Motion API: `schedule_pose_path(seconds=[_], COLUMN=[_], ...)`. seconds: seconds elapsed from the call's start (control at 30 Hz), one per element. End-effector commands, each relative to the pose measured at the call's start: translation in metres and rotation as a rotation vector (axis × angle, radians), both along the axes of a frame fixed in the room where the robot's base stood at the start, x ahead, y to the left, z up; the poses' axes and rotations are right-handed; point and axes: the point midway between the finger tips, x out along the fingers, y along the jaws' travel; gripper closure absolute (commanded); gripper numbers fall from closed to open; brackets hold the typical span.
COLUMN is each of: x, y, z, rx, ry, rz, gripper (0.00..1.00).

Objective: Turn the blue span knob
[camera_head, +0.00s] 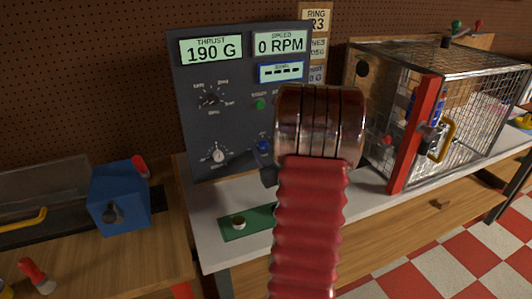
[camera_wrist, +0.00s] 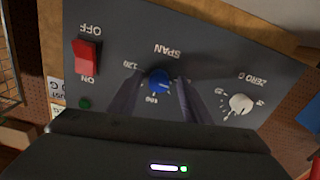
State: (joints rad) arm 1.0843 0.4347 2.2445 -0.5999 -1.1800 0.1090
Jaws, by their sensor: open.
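The blue span knob (camera_wrist: 158,81) is on the dark grey panel (camera_wrist: 215,50), under the upside-down word SPAN in the wrist view, with scale marks around it. My gripper (camera_wrist: 158,86) is open, its two dark fingers either side of the knob in the picture. I cannot tell whether they touch it or how deep they reach. In the head view the blue knob (camera_head: 263,146) shows low on the panel (camera_head: 195,125), just left of my wrist. My wrist and red arm hide the panel's right side and most of my gripper there.
A white zero knob (camera_wrist: 240,103), a red on/off switch (camera_wrist: 86,57) and a green lamp (camera_wrist: 85,103) share the panel. The thrust display (camera_head: 210,50) reads 190 G; the speed display (camera_head: 281,43) reads 0 RPM. A wire cage (camera_head: 465,90) stands right, a blue box (camera_head: 121,197) left.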

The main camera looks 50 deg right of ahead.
Motion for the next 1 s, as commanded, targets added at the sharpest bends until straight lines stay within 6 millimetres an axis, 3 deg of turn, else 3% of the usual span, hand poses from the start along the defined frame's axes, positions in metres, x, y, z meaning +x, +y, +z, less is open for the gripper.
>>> schedule_pose_path(seconds=[0.6,1.0], x=[0.0000,0.0006], y=[0.0007,0.0020], z=[0.0000,-0.0003], rx=[0.000,0.104], ry=[0.000,-0.061], rz=[0.002,0.004], gripper=[0.96,0.96])
